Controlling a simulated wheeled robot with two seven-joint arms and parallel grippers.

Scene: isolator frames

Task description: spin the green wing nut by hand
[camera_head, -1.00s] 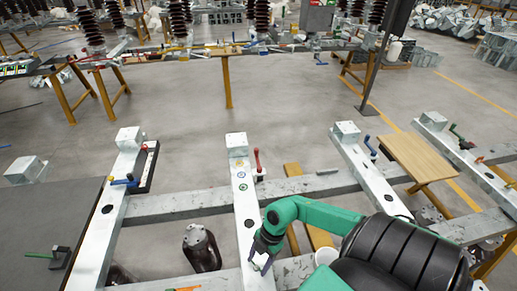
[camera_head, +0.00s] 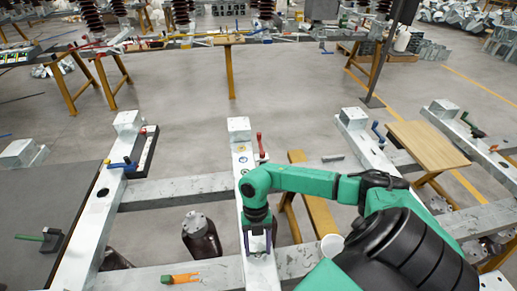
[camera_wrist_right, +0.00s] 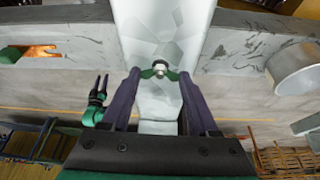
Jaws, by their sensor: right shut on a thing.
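The green wing nut (camera_wrist_right: 160,70) sits on a silvery stud on the pale metal beam in the right wrist view. My right gripper (camera_wrist_right: 160,78) has its two purple fingers on either side of it, at the wing tips, and is shut on it. In the head view my right gripper (camera_head: 257,240) points down onto the near end of the same beam, and it hides the nut there. A small green and black forked part (camera_wrist_right: 98,95), which looks like my left gripper, stands at the left in the right wrist view with its prongs apart. The head view does not show it.
A white cup (camera_head: 331,246) stands right of the beam, and an orange and green tool (camera_head: 181,278) lies on the cross beam to the left. A red-handled part (camera_head: 261,146) rises farther along the beam. A dark cylinder (camera_head: 201,238) stands left of the beam.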

